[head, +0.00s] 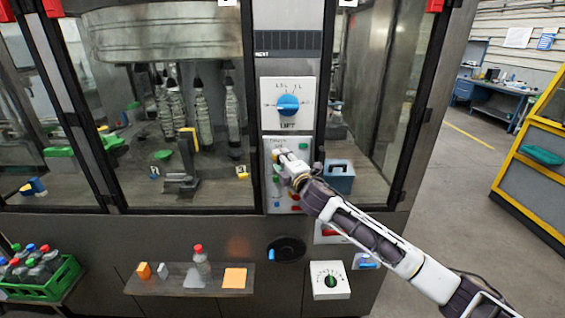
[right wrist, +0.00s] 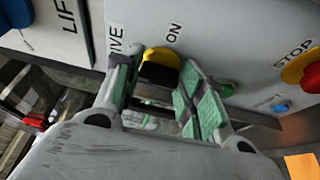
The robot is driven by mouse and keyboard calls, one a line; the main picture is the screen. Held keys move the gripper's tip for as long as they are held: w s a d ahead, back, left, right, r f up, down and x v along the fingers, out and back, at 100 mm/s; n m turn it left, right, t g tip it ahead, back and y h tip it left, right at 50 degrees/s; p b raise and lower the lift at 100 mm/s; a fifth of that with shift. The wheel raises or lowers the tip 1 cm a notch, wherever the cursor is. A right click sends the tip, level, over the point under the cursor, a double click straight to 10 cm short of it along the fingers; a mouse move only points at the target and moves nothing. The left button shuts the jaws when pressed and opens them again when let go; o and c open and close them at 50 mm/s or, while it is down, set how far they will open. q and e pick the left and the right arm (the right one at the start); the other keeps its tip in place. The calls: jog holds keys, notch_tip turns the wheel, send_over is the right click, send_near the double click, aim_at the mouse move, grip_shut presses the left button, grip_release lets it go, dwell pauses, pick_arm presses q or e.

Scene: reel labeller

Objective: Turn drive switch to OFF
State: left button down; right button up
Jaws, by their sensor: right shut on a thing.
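The drive switch (right wrist: 161,57) is a yellow knob with a dark front on the pale panel, between the labels "DRIVE", partly covered, and "ON". My right gripper (right wrist: 160,78) has its green-padded fingers on either side of this knob and is shut on it. In the head view my right arm comes in from the lower right, and the right gripper (head: 283,160) is at the upper left of the lower control panel (head: 301,148), hiding the knob there. Any OFF label is hidden. My left gripper is not in view.
A blue LIFT dial (head: 288,105) sits above. A red STOP button (right wrist: 312,76) on a yellow base is on the same panel, with small green (right wrist: 226,90) and blue (right wrist: 281,107) buttons. Below, a shelf (head: 170,289) holds a bottle and small blocks. Glass doors flank the panel.

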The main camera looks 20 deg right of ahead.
jog(key=shift+f, duration=0.1)
jog(key=o, duration=0.7)
jog(key=shift+o, duration=0.2)
jog(key=shift+s, duration=0.2)
jog(key=s+d, duration=0.1)
jog(key=s, duration=1)
jog(key=shift+s+d, duration=0.15)
jog(key=shift+s, duration=0.1)
dwell(0.5)
